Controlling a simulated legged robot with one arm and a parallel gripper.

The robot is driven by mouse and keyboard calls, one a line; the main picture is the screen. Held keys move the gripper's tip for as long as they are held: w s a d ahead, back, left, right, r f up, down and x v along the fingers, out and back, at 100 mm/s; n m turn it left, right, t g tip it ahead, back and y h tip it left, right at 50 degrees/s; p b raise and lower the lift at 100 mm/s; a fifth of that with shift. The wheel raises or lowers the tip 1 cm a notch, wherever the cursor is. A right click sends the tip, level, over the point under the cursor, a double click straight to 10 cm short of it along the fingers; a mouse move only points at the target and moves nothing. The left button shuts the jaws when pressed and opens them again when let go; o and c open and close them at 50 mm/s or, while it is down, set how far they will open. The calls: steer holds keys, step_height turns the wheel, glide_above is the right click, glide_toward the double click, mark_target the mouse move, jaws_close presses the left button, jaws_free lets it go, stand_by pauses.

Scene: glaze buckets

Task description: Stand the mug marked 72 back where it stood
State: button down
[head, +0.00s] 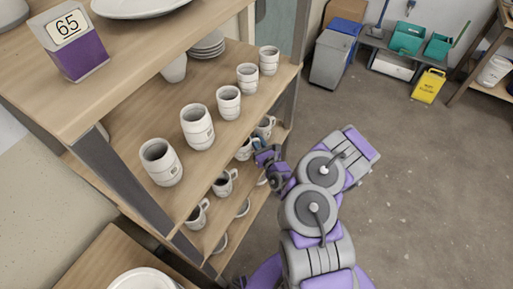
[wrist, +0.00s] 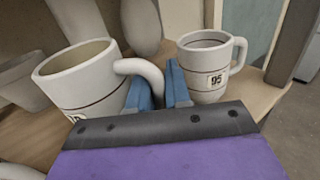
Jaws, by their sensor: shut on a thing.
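My gripper (head: 267,157) is at the lower shelf of the rack in the head view. In the wrist view its blue fingers (wrist: 158,92) are shut on the handle of a white mug (wrist: 85,80). This mug leans left in the picture; its base is hidden, so I cannot tell whether it touches the shelf. Its label is mostly hidden behind my gripper and cannot be read. A second white mug (wrist: 207,65), marked 95, stands upright on the shelf close to the right finger, its handle to the right.
More handled mugs (head: 225,183) stand along the lower shelf (head: 211,236) towards the near end. The shelf above holds a row of handleless cups (head: 197,127). A rack post (head: 125,170) stands at the near corner. The floor (head: 420,190) to the right is clear.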

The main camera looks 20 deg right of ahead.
steer(key=f, duration=0.1)
steer(key=a+f+b, duration=0.1)
steer(key=f, duration=0.1)
steer(key=shift+f, duration=0.3)
steer(key=shift+r, duration=0.15)
steer(key=shift+d, duration=0.3)
steer(key=c, duration=1.3)
jaws_free()
steer(key=shift+d, duration=0.1)
steer(key=shift+o, duration=1.1)
steer(key=shift+a, duration=0.25)
